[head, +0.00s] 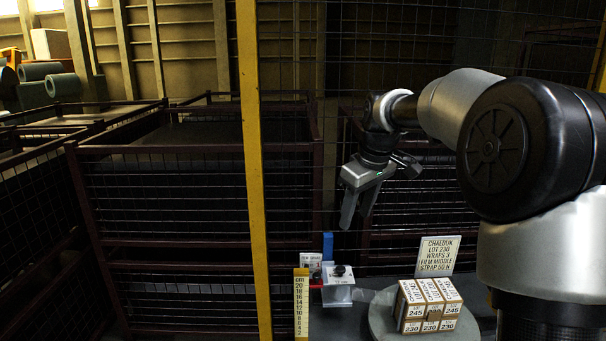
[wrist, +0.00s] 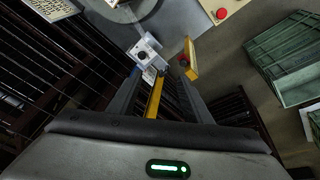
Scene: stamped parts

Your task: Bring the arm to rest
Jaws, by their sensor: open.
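My gripper (head: 358,205) hangs from my raised arm right of centre in the head view, fingers pointing down. It is above and left of the round turntable (head: 381,322), well clear of it. In the wrist view my gripper (wrist: 165,100) shows its two fingers apart, with nothing between them but the scene far below. Several white and brown boxes labelled 245 and 230 (head: 428,304) stand grouped on the turntable, apart from my gripper.
A lettered card (head: 438,256) stands behind the boxes. A white device with a black knob (head: 338,284) and a yellow scale (head: 301,302) are left of the turntable. A yellow post (head: 252,150) and mesh fence stand before dark cages (head: 190,148). Green crates (wrist: 285,55) lie right in the wrist view.

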